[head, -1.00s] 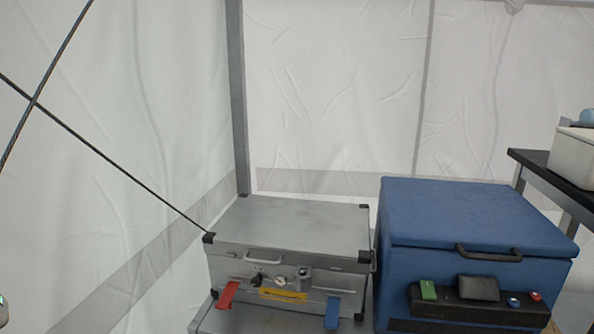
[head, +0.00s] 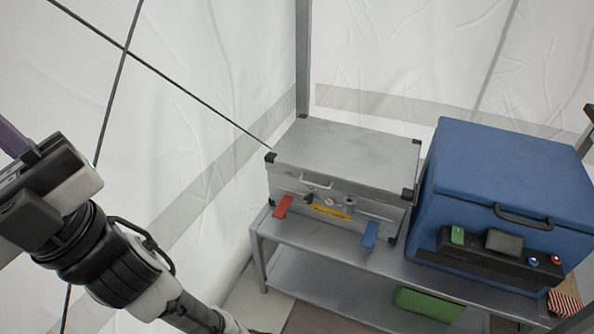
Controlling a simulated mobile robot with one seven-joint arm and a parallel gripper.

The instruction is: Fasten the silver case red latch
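The silver case (head: 345,155) sits on a grey metal shelf with its lid down. Its red latch (head: 283,206) is at the front left and sticks outward and down from the case front. A blue latch (head: 370,234) is at the front right, also sticking out. A handle and a yellow label lie between them. My gripper (head: 40,190) is at the left edge of the head view, well apart from the case. Its fingers are not clear from this angle.
A large blue box (head: 510,180) with a black handle and control panel stands right of the case on the shelf (head: 330,240). A green box (head: 428,303) is on the lower level. Dark cables cross at upper left before the white tent wall. Left of the shelf is free room.

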